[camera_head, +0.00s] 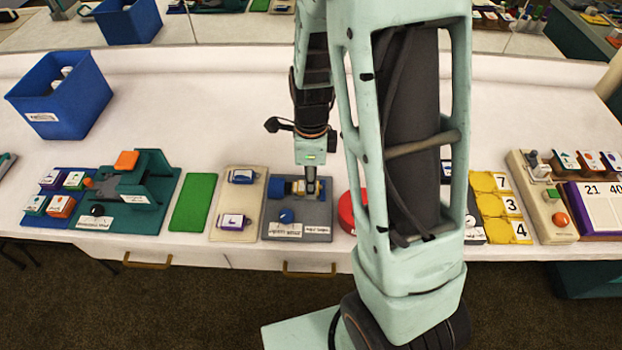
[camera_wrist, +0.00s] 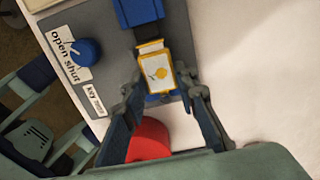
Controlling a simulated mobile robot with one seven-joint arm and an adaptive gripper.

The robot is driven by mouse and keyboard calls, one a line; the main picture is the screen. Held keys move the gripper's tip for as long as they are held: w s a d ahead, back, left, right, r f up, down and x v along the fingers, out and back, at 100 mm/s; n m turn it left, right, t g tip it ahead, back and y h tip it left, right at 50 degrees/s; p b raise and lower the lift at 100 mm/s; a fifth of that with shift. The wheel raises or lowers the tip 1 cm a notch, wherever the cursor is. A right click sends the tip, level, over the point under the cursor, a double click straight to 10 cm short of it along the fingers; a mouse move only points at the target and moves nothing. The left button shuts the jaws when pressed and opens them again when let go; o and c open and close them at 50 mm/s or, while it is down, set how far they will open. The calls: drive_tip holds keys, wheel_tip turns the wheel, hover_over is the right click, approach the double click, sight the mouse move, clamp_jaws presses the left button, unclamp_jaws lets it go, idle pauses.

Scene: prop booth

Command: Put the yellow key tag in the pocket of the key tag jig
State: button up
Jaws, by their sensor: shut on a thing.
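The yellow key tag (camera_wrist: 158,72), yellow-edged with a pale face and a yellow mark, is between the fingertips of my gripper (camera_wrist: 168,88) in the wrist view. My gripper is shut on it. The tag is over the grey key tag jig (camera_wrist: 108,30), beside the jig's blue block (camera_wrist: 140,12); whether it touches the pocket I cannot tell. The jig's blue knob (camera_wrist: 86,51) stands by an "open shut" label. In the head view my gripper (camera_head: 312,187) points down at the right part of the jig (camera_head: 270,222), partly hiding the tag.
A red round thing (camera_head: 346,212) stands close to the jig's right. A beige board (camera_head: 235,205) with two tags and a green mat (camera_head: 193,203) lie to the left. A teal device (camera_head: 155,180) stands farther left. The table behind the jig is clear.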

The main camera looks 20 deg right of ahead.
idle(0.4)
drive_tip(key=o, duration=1.1)
wheel_tip(320, 180, up, 12)
drive_tip(key=shift+f, duration=0.1)
